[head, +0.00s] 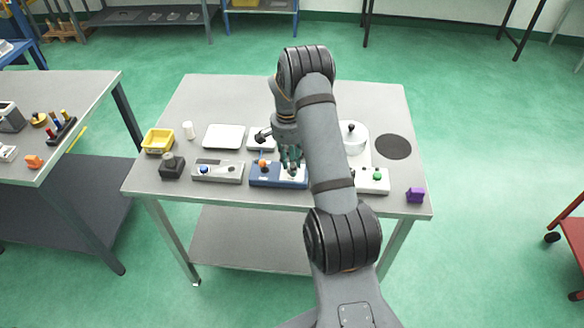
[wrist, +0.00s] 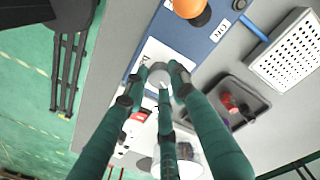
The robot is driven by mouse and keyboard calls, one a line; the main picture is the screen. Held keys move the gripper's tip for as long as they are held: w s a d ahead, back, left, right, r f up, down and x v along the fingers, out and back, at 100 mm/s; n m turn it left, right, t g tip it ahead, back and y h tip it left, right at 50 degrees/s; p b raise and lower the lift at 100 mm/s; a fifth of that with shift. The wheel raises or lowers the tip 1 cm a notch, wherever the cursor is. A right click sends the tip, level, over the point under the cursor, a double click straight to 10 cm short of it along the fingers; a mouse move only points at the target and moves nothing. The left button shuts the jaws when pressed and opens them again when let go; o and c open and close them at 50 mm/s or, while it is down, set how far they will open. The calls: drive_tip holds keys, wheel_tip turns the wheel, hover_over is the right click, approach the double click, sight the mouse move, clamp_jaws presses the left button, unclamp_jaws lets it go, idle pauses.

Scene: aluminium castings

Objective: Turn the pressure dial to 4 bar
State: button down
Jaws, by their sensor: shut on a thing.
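The blue control box (head: 264,180) stands near the front edge of the table. It also shows in the wrist view (wrist: 208,48), with an orange knob (wrist: 188,6) and an "ON" label. The pressure dial (wrist: 159,75) is a small grey round knob on a white plate (wrist: 150,52) on this box. My gripper (wrist: 162,78) has teal fingers, and they are closed around the dial. In the head view my gripper (head: 291,167) is low over the white plate at the box's right end, and the dial is hidden by the fingers. I cannot read the scale or pointer.
A grey box with a blue button (head: 218,172) stands to the left, and a white box with a green button (head: 374,178) to the right. A yellow bin (head: 158,140), a white plate (head: 224,136) and a purple block (head: 415,195) are also on the table (head: 330,90).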

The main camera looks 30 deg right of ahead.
drive_tip(key=shift+n+b, duration=0.85)
drive_tip(key=shift+n, duration=1.45)
drive_tip(key=c, duration=1.4)
unclamp_jaws()
drive_tip(key=shift+c, duration=0.2)
drive_tip(key=shift+r, duration=0.1)
wheel_tip(320, 180, up, 12)
drive_tip(key=shift+a, duration=0.35)
drive_tip(key=shift+w+f, duration=0.1)
drive_tip(key=shift+f, duration=0.15)
